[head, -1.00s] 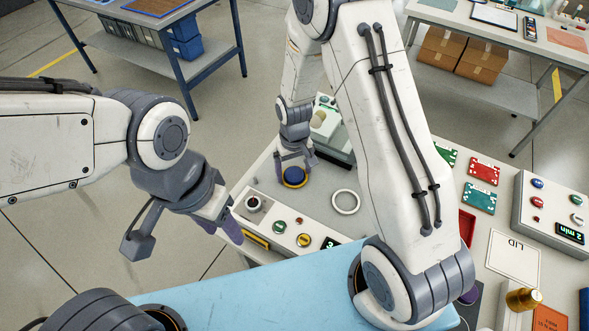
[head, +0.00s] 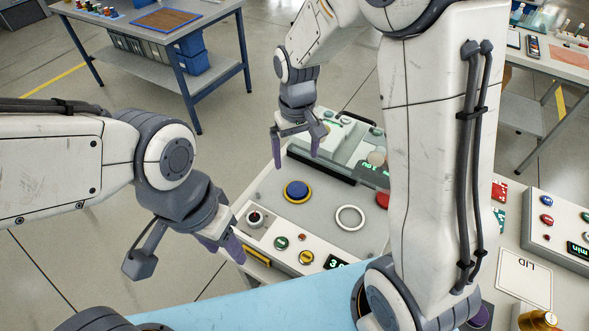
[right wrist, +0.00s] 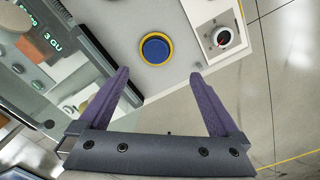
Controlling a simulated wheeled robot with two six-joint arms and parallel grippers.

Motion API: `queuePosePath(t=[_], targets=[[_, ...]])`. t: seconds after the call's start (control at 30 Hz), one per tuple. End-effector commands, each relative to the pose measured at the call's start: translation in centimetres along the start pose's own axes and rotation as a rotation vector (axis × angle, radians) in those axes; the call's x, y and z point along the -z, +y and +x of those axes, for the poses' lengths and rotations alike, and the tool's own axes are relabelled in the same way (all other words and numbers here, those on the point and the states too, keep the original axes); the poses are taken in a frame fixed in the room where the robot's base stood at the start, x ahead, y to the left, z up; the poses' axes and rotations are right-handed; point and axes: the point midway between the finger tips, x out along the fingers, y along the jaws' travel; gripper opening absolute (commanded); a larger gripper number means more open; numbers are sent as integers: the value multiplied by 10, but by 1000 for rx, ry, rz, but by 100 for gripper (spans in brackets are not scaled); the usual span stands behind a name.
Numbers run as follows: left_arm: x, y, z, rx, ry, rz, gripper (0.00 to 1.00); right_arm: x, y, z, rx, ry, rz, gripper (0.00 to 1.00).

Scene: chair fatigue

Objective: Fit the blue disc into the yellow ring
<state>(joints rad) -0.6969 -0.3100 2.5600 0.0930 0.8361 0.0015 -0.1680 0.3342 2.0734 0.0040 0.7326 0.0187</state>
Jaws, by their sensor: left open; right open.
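The blue disc (head: 297,188) lies within the yellow ring (head: 298,201) on the grey worktop.
A white ring (head: 350,217) lies right of the disc. A machine with a display (head: 345,150) stands behind. My right arm hides the worktop's middle right.

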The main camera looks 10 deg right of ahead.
Motion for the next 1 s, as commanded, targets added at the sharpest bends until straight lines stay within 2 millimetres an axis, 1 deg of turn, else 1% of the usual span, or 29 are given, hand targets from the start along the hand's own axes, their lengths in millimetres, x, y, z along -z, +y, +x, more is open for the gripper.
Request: queuePosePath(t=[0.03,0.07,0.13,0.17,0.2,0.23,0.27,0.3,0.4,0.5,0.63,0.87,1.0], targets=[[0,0,0,0,0,0,50,-10,-14,-10,4,8,-34,98],[0,0,0,0,0,0,50,-18,-24,-16,8,12,-59,98],[0,0,0,0,0,0,50,-45,-49,-32,18,20,-132,98],[0,0,0,0,0,0,50,-60,-60,-38,23,23,-167,98],[0,0,0,0,0,0,50,-80,-73,-45,31,26,-215,98],[0,0,0,0,0,0,50,-95,-81,-50,37,29,-249,98],[0,0,0,0,0,0,50,-110,-88,-54,43,30,-282,98],[0,0,0,0,0,0,50,-129,-95,-58,50,31,-325,98],[0,0,0,0,0,0,50,-169,-105,-62,67,34,-412,98],[0,0,0,0,0,0,50,-194,-107,-63,77,33,-467,98],[0,0,0,0,0,0,50,-206,-107,-63,82,32,-491,98],[0,0,1,0,0,0,50,-205,-107,-62,82,31,-489,98],[-1,-1,15,0,0,0,50,-205,-107,-47,82,32,-489,98]])
